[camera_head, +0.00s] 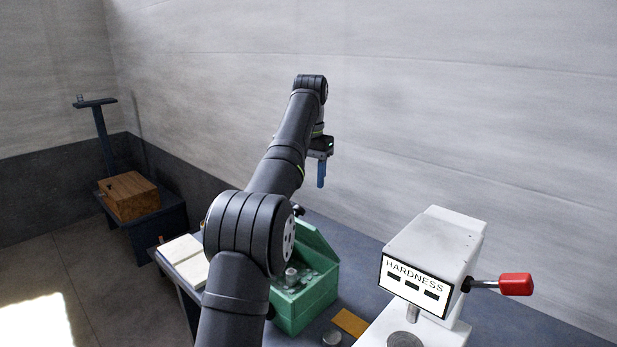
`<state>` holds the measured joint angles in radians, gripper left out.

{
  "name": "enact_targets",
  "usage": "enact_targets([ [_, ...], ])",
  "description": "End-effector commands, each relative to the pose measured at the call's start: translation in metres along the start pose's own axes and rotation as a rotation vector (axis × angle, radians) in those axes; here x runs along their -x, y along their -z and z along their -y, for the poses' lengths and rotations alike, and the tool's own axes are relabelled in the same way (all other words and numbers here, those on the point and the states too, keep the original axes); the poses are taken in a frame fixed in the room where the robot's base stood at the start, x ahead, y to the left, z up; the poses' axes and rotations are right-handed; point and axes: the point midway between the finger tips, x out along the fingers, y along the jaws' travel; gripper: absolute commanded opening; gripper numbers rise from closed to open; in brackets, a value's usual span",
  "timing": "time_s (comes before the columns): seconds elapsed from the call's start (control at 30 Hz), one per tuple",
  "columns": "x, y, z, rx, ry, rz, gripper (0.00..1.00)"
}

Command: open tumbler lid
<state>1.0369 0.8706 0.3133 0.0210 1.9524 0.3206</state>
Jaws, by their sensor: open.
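A green box (307,314), which I take to be the tumbler, stands on the dark table. Its top is open, and clear and grey contents (292,277) show inside. A green panel (313,244) rises at its back and looks like the lid standing up, partly hidden by my arm. My gripper (321,176) points down, in the air above and behind the box, apart from it. Its blue fingers overlap in this view, and I see nothing between them. The left side of the box is hidden behind my arm.
A white hardness tester (433,252) with a red-knobbed lever (515,284) stands to the right. White pads (182,256) lie left. A wooden box (128,196) sits on a separate stand.

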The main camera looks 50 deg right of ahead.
Motion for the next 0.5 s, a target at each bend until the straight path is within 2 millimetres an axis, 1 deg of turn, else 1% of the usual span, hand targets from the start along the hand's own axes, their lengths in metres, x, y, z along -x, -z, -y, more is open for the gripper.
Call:
enact_targets([
  [0.03, 0.0, 0.0, 0.0, 0.0, 0.0, 0.0, 0.5],
  [0.17, -0.002, -0.004, 0.007, 0.022, -0.018, -0.007, 0.24],
  [0.2, -0.004, -0.007, 0.013, 0.043, -0.036, -0.012, 0.17],
  [0.27, -0.009, -0.015, 0.025, 0.092, -0.078, -0.027, 0.05],
  [0.3, -0.013, -0.023, 0.035, 0.136, -0.116, -0.041, 0.0],
  [0.37, -0.019, -0.036, 0.05, 0.22, -0.186, -0.066, 0.0],
  [0.4, -0.023, -0.046, 0.06, 0.284, -0.236, -0.084, 0.0],
  [0.5, -0.034, -0.065, 0.072, 0.437, -0.365, -0.122, 0.0],
])
